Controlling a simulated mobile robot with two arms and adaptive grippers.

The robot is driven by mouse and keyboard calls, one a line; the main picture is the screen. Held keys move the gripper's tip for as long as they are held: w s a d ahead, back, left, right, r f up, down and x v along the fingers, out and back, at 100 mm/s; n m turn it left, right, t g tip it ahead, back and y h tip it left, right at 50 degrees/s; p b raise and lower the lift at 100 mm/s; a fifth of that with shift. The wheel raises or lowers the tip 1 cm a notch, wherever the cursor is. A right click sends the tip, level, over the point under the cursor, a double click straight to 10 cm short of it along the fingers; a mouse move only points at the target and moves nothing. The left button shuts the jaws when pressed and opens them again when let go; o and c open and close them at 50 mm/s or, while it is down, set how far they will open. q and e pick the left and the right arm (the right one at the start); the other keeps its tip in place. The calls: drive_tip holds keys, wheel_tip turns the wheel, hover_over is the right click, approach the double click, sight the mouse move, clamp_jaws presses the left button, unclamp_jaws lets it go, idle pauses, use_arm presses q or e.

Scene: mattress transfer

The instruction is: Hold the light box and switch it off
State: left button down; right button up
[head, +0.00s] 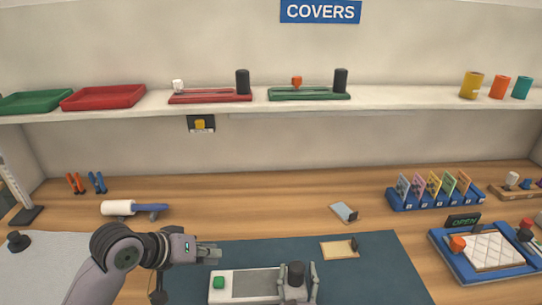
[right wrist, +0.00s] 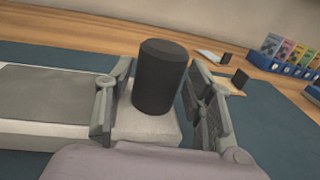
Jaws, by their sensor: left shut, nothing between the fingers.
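The light box (head: 225,294) is a white box with a dark grey panel, lying on the blue mat at the bottom of the head view. A green button (head: 218,282) is at its left end and a black cylindrical knob (head: 295,273) stands upright at its right end. The knob also shows in the right wrist view (right wrist: 160,77). My left gripper (head: 210,253) is shut and empty, behind and a little left of the green button, apart from it. My right gripper (head: 298,283) is open, its fingers on either side of the knob, with a visible gap on the right.
A tan board (head: 338,250) lies on the mat (head: 385,275) to the right. A white roller (head: 118,208) lies behind my left arm. A blue tray with a white pad (head: 490,252) and a blue card rack (head: 432,198) are at right. A shelf (head: 215,111) spans the back.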

drive_tip(key=shift+o, duration=1.2)
